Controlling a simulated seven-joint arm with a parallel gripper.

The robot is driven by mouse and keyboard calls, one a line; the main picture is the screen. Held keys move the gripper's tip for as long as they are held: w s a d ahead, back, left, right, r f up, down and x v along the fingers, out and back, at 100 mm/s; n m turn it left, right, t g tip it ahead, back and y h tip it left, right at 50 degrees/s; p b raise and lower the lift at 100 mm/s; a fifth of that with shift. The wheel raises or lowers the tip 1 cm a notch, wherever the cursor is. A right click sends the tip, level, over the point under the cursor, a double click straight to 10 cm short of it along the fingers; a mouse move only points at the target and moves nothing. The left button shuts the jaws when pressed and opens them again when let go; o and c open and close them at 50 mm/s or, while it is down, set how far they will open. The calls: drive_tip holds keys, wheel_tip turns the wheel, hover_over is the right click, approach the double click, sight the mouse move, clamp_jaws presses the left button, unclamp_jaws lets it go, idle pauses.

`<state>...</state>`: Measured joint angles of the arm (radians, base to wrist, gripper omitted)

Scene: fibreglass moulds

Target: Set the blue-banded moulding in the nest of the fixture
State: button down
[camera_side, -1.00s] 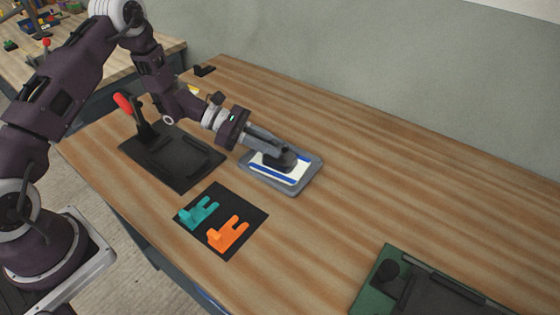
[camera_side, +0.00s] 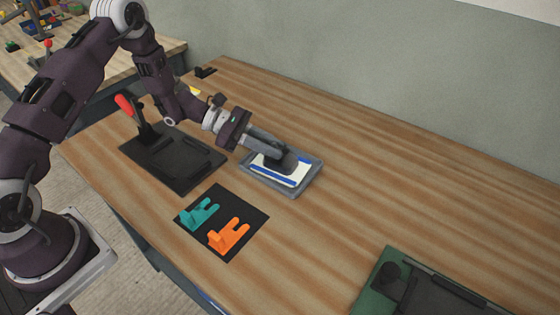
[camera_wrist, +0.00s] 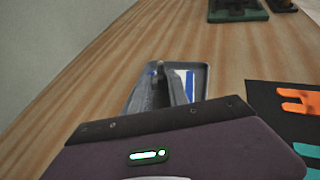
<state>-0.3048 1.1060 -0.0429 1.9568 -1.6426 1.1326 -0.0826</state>
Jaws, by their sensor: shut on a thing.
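The blue-banded moulding (camera_side: 290,177) is a white piece with blue bands, at a grey tray (camera_side: 296,192) in the middle of the bench. My gripper (camera_side: 288,164) is over the tray, shut on the moulding, and covers part of it. Whether the moulding is clear of the tray floor I cannot tell. In the wrist view the moulding (camera_wrist: 184,76) shows beyond the fingers (camera_wrist: 160,85), with the tray's rim around it. The black fixture (camera_side: 170,160) with a red-handled clamp (camera_side: 124,104) lies left of the tray. No part is seen in its recess.
A black mat (camera_side: 236,200) with a teal piece (camera_side: 200,212) and an orange piece (camera_side: 229,236) lies in front of the tray. A green fixture (camera_side: 372,284) is at the front right.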

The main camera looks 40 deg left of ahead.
wheel_tip(320, 180, up, 10)
drive_tip(key=s+a+n+t+y, duration=0.2)
drive_tip(key=s+a+n+t, duration=0.1)
drive_tip(key=s+a, duration=0.6)
drive_tip(key=w+d+m+g+h, duration=0.2)
drive_tip(key=w+d+m+g, duration=0.1)
drive_tip(key=w+d, duration=0.6)
wheel_tip(320, 180, down, 10)
drive_tip(key=shift+r, duration=0.2)
drive_tip(key=shift+f, duration=0.1)
drive_tip(key=c, duration=1.3)
unclamp_jaws()
drive_tip(key=shift+f, duration=0.1)
drive_tip(key=shift+o, duration=0.2)
